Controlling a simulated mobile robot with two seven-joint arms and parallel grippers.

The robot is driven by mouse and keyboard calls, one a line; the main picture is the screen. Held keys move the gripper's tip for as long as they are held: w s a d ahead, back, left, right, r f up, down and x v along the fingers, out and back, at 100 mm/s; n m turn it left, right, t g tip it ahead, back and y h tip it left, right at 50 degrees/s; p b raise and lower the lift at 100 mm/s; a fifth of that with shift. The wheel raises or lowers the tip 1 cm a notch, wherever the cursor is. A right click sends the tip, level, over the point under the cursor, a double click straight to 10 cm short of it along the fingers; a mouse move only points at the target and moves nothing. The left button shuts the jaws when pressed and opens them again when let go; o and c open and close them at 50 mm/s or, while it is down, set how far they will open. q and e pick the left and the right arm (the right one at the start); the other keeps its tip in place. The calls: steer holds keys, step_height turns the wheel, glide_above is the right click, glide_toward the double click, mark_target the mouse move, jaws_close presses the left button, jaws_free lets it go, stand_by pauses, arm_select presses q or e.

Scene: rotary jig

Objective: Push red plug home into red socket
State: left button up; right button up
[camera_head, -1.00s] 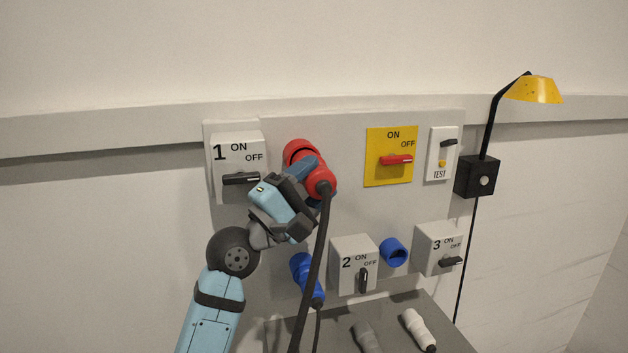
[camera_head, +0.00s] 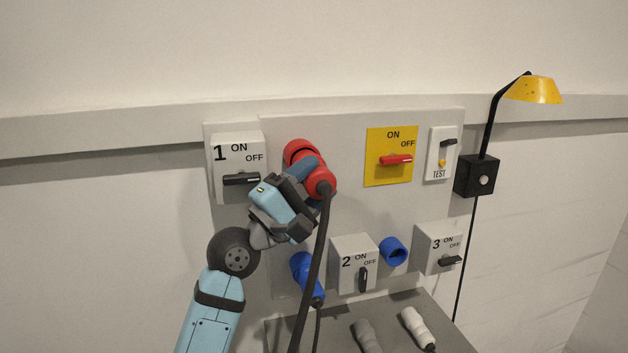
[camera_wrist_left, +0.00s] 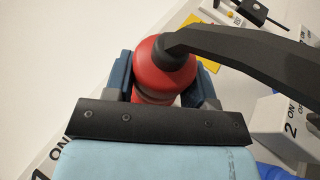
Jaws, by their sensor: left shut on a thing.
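The red plug (camera_head: 318,179) is held between the fingers of my left gripper (camera_head: 304,171), in front of the grey panel. It also shows in the left wrist view (camera_wrist_left: 164,68), with the gripper's blue fingers (camera_wrist_left: 160,80) on both sides of it. A thick dark cable hangs from the plug's rear. The red socket (camera_head: 297,148) is on the panel directly behind the plug, and only its upper rim shows. The plug and my fingers hide the joint between them, so I cannot tell how deep the plug sits. My right gripper is not in view.
Switch box 1 (camera_head: 237,167) is close to the left of my gripper. A blue plug (camera_head: 306,277), switch box 2 (camera_head: 354,264) and an empty blue socket (camera_head: 393,251) are below. A yellow switch plate (camera_head: 391,172) is to the right.

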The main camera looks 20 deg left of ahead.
arm_select(q)
steer(key=shift+w+a, duration=0.55)
steer(key=shift+w, duration=0.2)
stand_by(0.5)
steer(key=o, duration=1.1)
steer(key=shift+s+f, duration=0.1)
steer(key=shift+f, duration=0.05)
steer(key=b+v, duration=0.4)
steer(key=v, duration=0.9)
steer(key=shift+s+a, duration=0.15)
steer(key=shift+s, duration=0.05)
